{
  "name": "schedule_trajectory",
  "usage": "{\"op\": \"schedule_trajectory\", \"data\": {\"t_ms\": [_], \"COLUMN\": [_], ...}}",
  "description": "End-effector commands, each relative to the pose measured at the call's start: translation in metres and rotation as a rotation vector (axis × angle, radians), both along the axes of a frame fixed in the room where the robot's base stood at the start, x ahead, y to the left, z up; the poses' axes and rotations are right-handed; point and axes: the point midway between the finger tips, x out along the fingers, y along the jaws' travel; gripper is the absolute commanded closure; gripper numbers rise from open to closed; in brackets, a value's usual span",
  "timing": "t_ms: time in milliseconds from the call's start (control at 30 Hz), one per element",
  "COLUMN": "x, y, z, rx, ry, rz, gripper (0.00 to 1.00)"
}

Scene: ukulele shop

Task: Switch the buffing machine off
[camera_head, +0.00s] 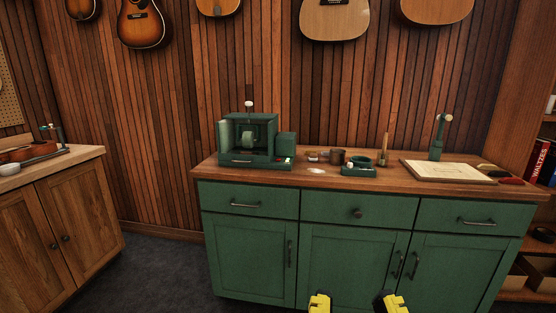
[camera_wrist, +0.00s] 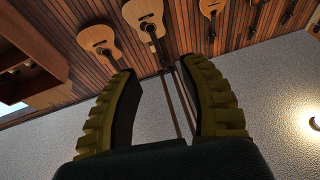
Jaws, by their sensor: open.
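The buffing machine (camera_head: 250,141) is a green box-shaped unit on the left part of the wooden countertop. A pale wheel shows inside its open front, and a white-topped post stands above it. Small red and pale controls (camera_head: 287,160) show at its lower right front; they are too small to read. My gripper (camera_head: 357,302) is at the bottom edge of the head view, in front of the green cabinet and well away from the machine. In the wrist view its yellow-ridged fingers (camera_wrist: 163,72) are spread apart with nothing between them.
The green cabinet (camera_head: 355,212) bears a small green tray (camera_head: 359,171), a dark cup (camera_head: 337,156), a pale board (camera_head: 448,171) and a green stand (camera_head: 438,141). A wooden cabinet (camera_head: 70,205) stands at left. Guitars (camera_head: 334,20) hang on the wall. Bookshelves border the right.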

Motion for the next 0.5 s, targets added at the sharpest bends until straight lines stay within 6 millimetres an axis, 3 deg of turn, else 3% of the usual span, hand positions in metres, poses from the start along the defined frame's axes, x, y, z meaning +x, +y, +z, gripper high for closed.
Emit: {"op": "schedule_trajectory", "data": {"t_ms": [200,367,433,500], "x": [0.0,0.0,0.0,0.0], "y": [0.0,0.0,0.0,0.0], "z": [0.0,0.016,0.036,0.064], "rx": [0.0,0.0,0.0,0.0], "ry": [0.0,0.001,0.001,0.0], "rz": [0.0,0.0,0.0,0.0], "gripper": [0.55,0.86,0.99,1.0]}}
